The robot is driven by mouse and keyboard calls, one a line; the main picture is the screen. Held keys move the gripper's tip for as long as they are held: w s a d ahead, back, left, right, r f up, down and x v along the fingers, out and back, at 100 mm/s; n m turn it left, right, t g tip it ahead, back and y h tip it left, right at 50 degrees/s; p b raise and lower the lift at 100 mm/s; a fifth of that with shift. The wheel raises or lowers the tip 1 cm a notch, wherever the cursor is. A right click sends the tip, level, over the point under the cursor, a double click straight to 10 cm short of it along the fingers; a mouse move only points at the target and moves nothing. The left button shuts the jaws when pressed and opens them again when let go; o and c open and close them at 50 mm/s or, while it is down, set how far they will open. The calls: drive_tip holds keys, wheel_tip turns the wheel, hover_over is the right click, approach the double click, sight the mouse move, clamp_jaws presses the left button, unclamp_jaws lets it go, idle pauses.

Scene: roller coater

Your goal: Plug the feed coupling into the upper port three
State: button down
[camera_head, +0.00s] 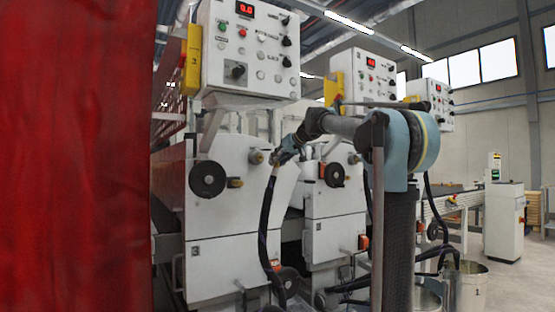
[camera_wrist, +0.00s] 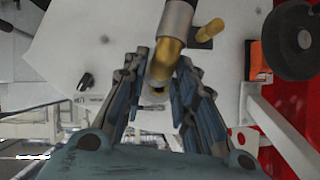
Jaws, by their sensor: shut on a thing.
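In the wrist view a brass elbow coupling (camera_wrist: 164,62) with a silver collar (camera_wrist: 176,20) sits between the fingers of my gripper (camera_wrist: 160,72), which is shut on it. In the head view my gripper (camera_head: 285,153) is at the right edge of the nearest white machine's front. A dark hose (camera_head: 266,215) hangs down below it. A brass port (camera_head: 256,157) is just left of my gripper; a brass fitting (camera_wrist: 208,31) also shows beside the collar in the wrist view. I cannot tell whether the coupling touches a port. No port number is readable.
A black handwheel (camera_head: 208,178) and a control box (camera_head: 250,50) are on the nearest machine. A second machine (camera_head: 335,203) stands right behind my gripper. A red curtain (camera_head: 75,155) fills the left. Metal buckets (camera_head: 466,284) stand lower right.

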drive_tip(key=shift+s+a+r, duration=0.15)
drive_tip(key=shift+s+r, duration=0.25)
drive_tip(key=shift+r, duration=0.1)
drive_tip(key=shift+s+a+r, duration=0.15)
drive_tip(key=shift+s+r, duration=0.25)
drive_tip(key=shift+r, duration=0.1)
drive_tip(key=shift+s+a+r+n+t+h, duration=0.15)
drive_tip(key=shift+n+h, duration=0.1)
drive_tip(key=shift+h, duration=0.35)
drive_tip(key=shift+s+a+n+t+h, duration=0.15)
drive_tip(key=shift+n+h, duration=0.1)
drive_tip(key=shift+h, duration=0.35)
drive_tip(key=shift+w+a, duration=0.55)
drive_tip(key=shift+w, duration=0.35)
drive_tip(key=shift+w+a, duration=0.55)
drive_tip(key=shift+w, duration=0.3)
drive_tip(key=shift+w+a, duration=0.55)
drive_tip(key=shift+w, duration=0.35)
drive_tip(key=shift+w+a+r, duration=0.1)
drive_tip(key=shift+w+a, duration=0.6)
drive_tip(key=shift+w, duration=0.35)
drive_tip(key=c, duration=1.2)
unclamp_jaws()
